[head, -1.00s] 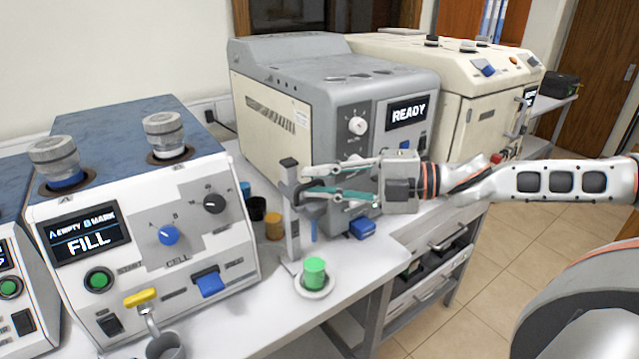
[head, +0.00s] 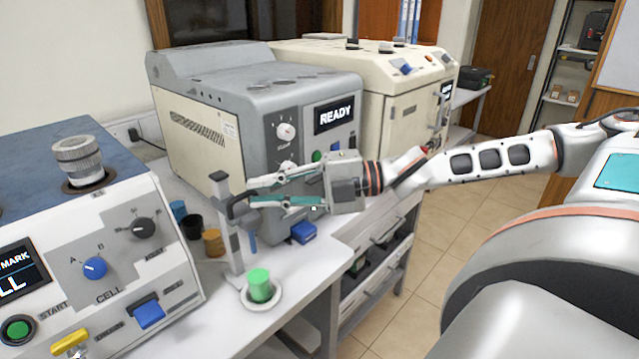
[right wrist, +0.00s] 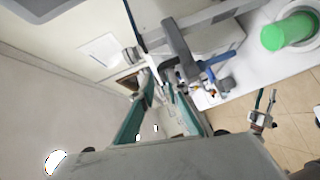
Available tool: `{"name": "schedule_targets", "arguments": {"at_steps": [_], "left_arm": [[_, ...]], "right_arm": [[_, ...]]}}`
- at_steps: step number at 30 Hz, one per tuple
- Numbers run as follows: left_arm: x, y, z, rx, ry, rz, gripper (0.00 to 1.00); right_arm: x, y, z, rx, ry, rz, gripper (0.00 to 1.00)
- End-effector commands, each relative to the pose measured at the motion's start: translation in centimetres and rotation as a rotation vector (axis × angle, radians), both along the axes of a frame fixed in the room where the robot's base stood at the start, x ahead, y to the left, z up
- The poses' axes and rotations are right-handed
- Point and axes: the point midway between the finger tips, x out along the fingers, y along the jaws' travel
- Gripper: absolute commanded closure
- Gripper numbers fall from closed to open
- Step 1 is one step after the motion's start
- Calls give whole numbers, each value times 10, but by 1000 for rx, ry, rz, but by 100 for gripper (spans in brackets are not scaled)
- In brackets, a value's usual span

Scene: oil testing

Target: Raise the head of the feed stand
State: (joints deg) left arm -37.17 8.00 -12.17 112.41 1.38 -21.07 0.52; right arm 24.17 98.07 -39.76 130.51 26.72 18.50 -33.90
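The feed stand (head: 230,240) is a slim grey post on the bench, with a dark head (head: 237,208) on its upper part and a blue tip hanging below. The head also shows in the right wrist view (right wrist: 178,42). A green cup (head: 259,286) sits on a white round dish (head: 275,300) at the stand's foot. My right gripper (head: 251,194) reaches in from the right, its teal-padded fingers apart at the height of the head. In the right wrist view its fingertips (right wrist: 158,78) are close to the head; contact is unclear. My left gripper is out of view.
A grey machine reading READY (head: 335,114) stands right behind my right gripper. A blue-topped cell machine (head: 130,240) is at left. Blue, black and amber (head: 213,242) cups stand behind the stand. Open floor is at right.

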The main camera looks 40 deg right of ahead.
Motion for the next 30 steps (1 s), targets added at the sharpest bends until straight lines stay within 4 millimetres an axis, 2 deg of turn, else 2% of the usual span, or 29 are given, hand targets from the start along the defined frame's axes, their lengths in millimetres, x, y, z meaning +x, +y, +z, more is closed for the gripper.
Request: {"name": "schedule_targets", "arguments": {"at_steps": [9, 15, 21, 30], "left_arm": [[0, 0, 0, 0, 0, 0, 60], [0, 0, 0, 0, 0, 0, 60], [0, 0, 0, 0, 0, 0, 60], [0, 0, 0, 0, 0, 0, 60]], "right_arm": [[-34, -42, 8, -4, -2, -4, 85], [-52, -63, 11, -2, -3, -3, 85], [-60, -73, 13, -1, -4, -1, 85], [-61, -73, 13, 0, -3, 0, 85]]}}
